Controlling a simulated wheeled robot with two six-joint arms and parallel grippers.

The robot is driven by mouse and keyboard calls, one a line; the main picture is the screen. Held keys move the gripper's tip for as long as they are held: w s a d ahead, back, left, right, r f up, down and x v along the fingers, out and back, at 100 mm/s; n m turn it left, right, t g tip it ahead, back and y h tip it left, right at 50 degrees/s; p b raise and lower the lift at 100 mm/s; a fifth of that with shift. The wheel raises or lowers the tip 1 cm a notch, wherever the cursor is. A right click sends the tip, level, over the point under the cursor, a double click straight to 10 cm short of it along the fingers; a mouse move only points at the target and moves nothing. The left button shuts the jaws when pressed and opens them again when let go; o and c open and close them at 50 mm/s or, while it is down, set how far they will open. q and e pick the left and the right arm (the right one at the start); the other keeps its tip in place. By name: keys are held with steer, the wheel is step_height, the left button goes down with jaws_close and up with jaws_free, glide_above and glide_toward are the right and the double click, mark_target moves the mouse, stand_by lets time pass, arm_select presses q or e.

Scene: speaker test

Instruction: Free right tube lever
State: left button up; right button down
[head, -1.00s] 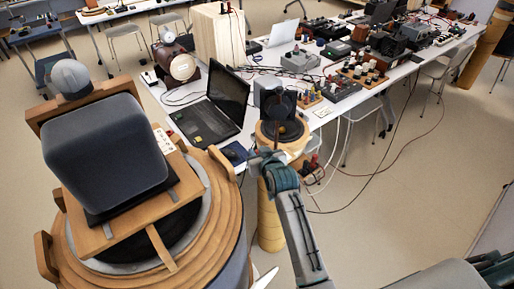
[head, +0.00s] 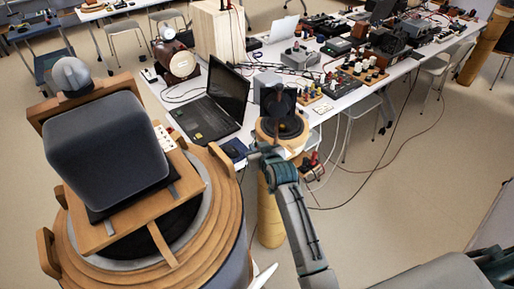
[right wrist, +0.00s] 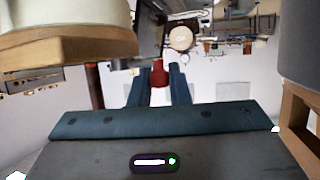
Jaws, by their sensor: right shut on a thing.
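The right tube (head: 271,210) is a tan upright cylinder with a wooden ring and a small dark speaker (head: 284,127) on top. My right gripper (head: 256,151) is at the left side of the tube's top. In the right wrist view its two blue-grey fingers (right wrist: 160,82) are shut on a small red lever (right wrist: 159,74). The lever's far end is hidden. A pale round body with a wooden edge (right wrist: 65,45), probably the tube's top, fills the upper left there. My left gripper does not show.
A large wooden ringed stand with a dark grey speaker (head: 108,150) fills the left. Behind the tube, a white table holds an open laptop (head: 215,108), a red-brown horn device (head: 178,62) and several instruments. Cables hang right of the tube. Open floor (head: 400,225) lies to the right.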

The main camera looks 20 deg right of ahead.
steer(key=shift+s+d+n+y, duration=0.1)
steer(key=shift+s+n+y, duration=0.05)
steer(key=shift+n+y, duration=0.25)
steer(key=shift+s+d+f+n+g+y+b, duration=0.1)
steer(key=shift+n+g+y+b, duration=0.1)
steer(key=shift+n+y, duration=0.25)
steer(key=shift+s+d+n+g+y+b, duration=0.1)
steer(key=shift+n+y+b, duration=0.1)
steer(key=shift+n+y, duration=0.2)
steer(key=d+n+g+y+b, duration=0.1)
steer(key=n+g+y+b, duration=0.2)
steer(key=b, duration=0.2)
steer(key=s+d+n+g+y+b, duration=0.1)
steer(key=n+g+y+b, duration=0.2)
steer(key=b, duration=0.3)
steer(key=s+d+n+g+y+b, duration=0.1)
steer(key=n+g+y+b, duration=0.1)
steer(key=n+b, duration=0.3)
steer(key=shift+g+y+b, duration=0.4)
steer(key=shift+y+b, duration=0.05)
steer(key=shift+y, duration=0.3)
steer(key=c, duration=1.6)
jaws_free()
